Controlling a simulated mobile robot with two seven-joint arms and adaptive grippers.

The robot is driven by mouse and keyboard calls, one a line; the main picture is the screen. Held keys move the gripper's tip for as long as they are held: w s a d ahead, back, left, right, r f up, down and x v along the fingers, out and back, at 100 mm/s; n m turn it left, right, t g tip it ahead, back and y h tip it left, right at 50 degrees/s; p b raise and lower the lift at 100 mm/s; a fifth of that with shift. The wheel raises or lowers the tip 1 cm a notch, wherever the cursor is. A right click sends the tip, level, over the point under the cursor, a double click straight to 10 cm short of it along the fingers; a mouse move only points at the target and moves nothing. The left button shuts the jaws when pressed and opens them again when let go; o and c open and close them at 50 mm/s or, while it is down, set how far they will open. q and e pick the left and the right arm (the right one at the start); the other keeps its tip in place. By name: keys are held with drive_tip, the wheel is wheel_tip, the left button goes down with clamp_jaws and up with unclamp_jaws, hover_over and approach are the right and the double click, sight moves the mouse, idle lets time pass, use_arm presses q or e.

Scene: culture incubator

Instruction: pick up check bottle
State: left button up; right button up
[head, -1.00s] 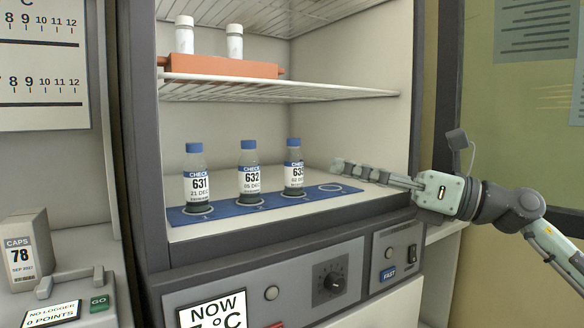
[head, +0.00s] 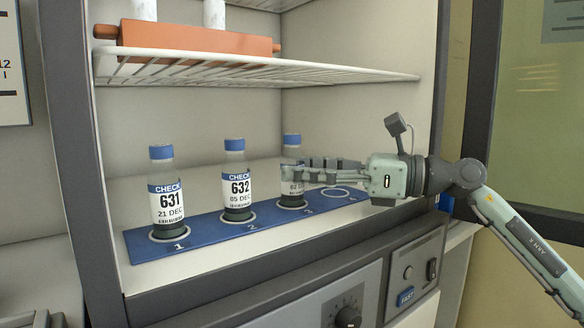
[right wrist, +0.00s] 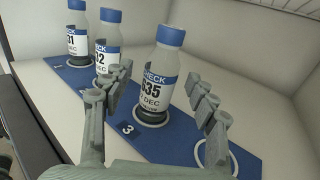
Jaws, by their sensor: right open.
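Three check bottles with blue caps stand upright on a blue mat (head: 200,233) on the incubator floor. Bottle 631 (head: 166,200) is at spot 1 and bottle 632 (head: 237,185) at spot 2. The third bottle (head: 292,150) is at spot 3, its label partly hidden by my right gripper (head: 290,170) in the head view. In the right wrist view this bottle (right wrist: 158,85) reads 635 and stands between the open fingers of my right gripper (right wrist: 168,98), with gaps to both sides. My left gripper is not seen.
A wire shelf (head: 250,70) hangs above the bottles, with an orange rack (head: 190,40) holding white-capped vials. The mat's ringed spot (head: 338,193) at the right is empty. The control panel (head: 340,290) is below the front edge.

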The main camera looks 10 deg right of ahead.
drive_tip(key=shift+x, duration=1.15)
drive_tip(key=c, duration=1.2)
drive_tip(key=shift+c, duration=0.5)
drive_tip(key=shift+r, duration=0.1)
